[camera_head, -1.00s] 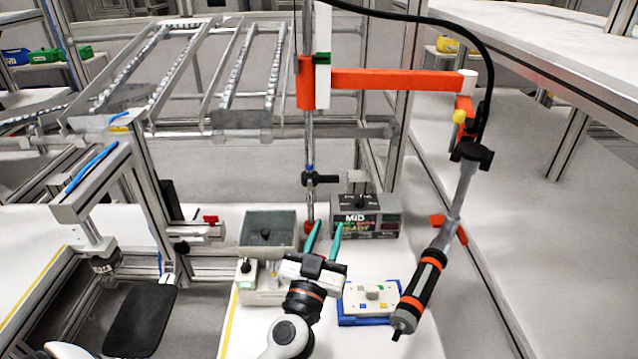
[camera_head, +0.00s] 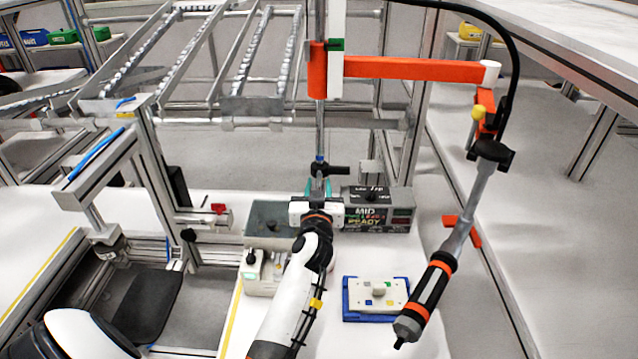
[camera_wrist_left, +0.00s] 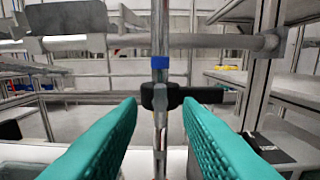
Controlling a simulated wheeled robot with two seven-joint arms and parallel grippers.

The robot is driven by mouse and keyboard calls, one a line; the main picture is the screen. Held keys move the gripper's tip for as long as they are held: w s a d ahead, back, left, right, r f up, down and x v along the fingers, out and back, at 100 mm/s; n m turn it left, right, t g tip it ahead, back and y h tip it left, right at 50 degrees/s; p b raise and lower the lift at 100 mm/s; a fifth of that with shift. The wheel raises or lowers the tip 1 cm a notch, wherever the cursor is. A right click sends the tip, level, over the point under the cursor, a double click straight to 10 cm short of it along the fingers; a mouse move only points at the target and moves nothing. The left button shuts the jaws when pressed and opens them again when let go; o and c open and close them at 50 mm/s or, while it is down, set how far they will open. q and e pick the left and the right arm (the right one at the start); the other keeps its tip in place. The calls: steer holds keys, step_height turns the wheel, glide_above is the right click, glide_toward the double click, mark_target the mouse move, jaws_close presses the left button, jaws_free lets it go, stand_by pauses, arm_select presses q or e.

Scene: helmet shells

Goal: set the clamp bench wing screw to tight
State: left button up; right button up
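A black clamp (camera_head: 325,170) sits on the upright metal pole (camera_head: 320,125), with a dark grip sticking out to the right. It also shows in the left wrist view (camera_wrist_left: 165,97), below a blue collar (camera_wrist_left: 160,62). I cannot make out a separate wing screw or its setting. My left gripper (camera_head: 319,188) is just below and in front of the clamp in the head view. In the left wrist view its teal fingers (camera_wrist_left: 159,106) are spread, with the pole and clamp ahead in the gap. Nothing is held. My right gripper is not in view.
Behind the arm stand a display box (camera_head: 378,212) and a grey box (camera_head: 270,220). A blue-edged tray (camera_head: 350,312) lies to the right. A hanging screwdriver (camera_head: 428,290) is further right, under an orange arm (camera_head: 415,70). A roller rack (camera_head: 250,100) is behind.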

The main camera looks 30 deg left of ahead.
arm_select(q)
steer(key=shift+x, duration=0.85)
steer(key=shift+c, duration=0.3)
jaws_close()
